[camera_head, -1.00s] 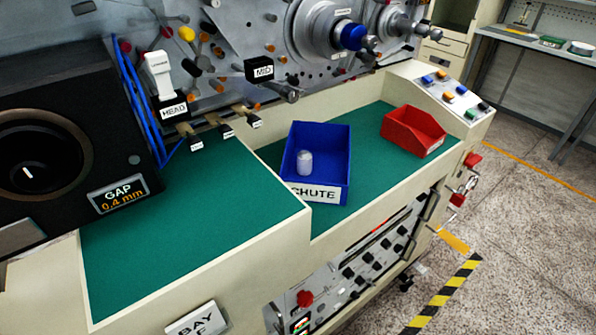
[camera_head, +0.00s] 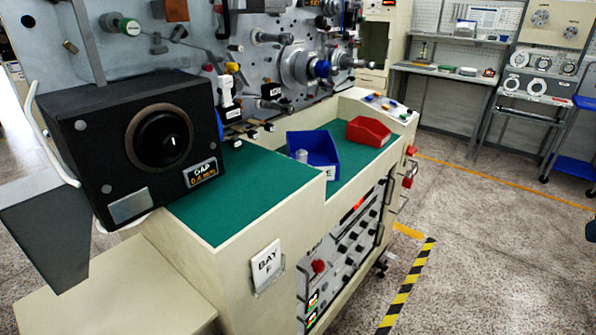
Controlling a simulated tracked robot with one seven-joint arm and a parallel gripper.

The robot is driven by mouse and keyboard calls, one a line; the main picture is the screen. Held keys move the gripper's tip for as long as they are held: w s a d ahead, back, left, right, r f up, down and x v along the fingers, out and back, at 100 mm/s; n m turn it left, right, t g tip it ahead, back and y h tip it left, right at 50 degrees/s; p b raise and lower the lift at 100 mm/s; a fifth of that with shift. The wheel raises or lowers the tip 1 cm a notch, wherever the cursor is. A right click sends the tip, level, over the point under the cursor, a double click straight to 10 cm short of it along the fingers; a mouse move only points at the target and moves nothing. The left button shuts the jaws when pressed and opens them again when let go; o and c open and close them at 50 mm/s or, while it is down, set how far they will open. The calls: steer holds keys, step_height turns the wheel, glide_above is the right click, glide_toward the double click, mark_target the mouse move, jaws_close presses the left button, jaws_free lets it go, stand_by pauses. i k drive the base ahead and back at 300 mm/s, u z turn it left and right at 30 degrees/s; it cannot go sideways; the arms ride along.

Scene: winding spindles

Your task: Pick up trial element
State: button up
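A small pale cylinder (camera_head: 301,156), possibly the trial element, stands in the blue bin (camera_head: 326,148) at the left side of its inside. The bin sits on the green mat of the machine's bench, and its white label is partly out of sight behind a raised bench edge. The cylinder's lower end is hidden by the bin wall. My gripper is not in view.
A red bin (camera_head: 368,131) stands behind and right of the blue one. A black gap gauge box (camera_head: 135,145) stands at the bench's left. Spindles and posts project from the grey panel (camera_head: 262,60) behind. Open floor (camera_head: 480,230) lies to the right.

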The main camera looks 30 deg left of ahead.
mark_target(300, 155)
steer(key=k, duration=0.7)
steer(key=u, duration=1.05)
steer(key=i, duration=1)
steer(key=u, duration=0.05)
